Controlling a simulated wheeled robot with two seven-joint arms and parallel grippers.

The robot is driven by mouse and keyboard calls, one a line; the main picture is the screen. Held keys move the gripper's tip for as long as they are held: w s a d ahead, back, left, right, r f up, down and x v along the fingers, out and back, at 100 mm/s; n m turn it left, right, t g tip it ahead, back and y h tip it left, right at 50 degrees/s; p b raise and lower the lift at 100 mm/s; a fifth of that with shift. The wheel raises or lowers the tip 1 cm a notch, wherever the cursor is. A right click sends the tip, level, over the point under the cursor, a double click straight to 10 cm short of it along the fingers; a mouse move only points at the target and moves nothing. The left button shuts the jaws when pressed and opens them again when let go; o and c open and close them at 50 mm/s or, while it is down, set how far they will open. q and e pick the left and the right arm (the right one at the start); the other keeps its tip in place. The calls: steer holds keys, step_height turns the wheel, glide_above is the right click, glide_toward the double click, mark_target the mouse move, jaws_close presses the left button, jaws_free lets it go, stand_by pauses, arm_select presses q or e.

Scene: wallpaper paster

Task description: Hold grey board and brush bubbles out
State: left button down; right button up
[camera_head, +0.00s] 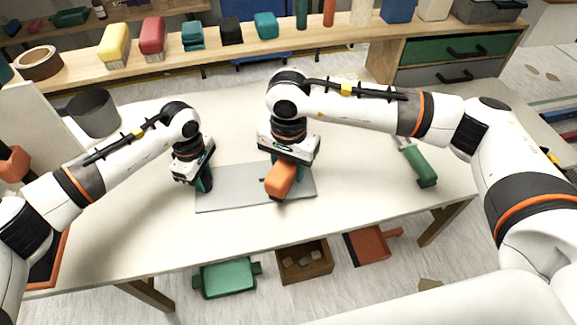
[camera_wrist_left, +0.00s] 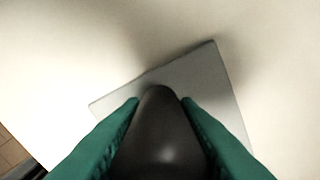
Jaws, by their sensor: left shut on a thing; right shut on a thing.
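The flat grey board (camera_head: 235,197) lies on the white table; its corner shows in the left wrist view (camera_wrist_left: 205,75). My left gripper (camera_head: 204,184) is over the board's left end. In the left wrist view its teal fingers (camera_wrist_left: 160,125) are shut on a dark rounded thing (camera_wrist_left: 165,145). I cannot tell whether this dark thing is fixed to the board. My right gripper (camera_head: 287,163) is over the board's right part, shut on an orange-handled tool (camera_head: 280,180). The tool's lower end is hidden, so I cannot tell whether it touches the board.
A green-handled tool (camera_head: 420,165) lies at the table's right. A grey cup (camera_head: 93,112) stands at the left. A shelf (camera_head: 190,68) with several coloured items runs behind. A green box (camera_head: 226,279) and a wooden crate (camera_head: 304,262) are on the floor.

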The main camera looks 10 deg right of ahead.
arm_select(q)
steer(key=c, duration=1)
jaws_free()
steer(key=shift+w+f, duration=0.1)
step_height(320, 180, up, 12)
steer(key=shift+r, duration=0.1)
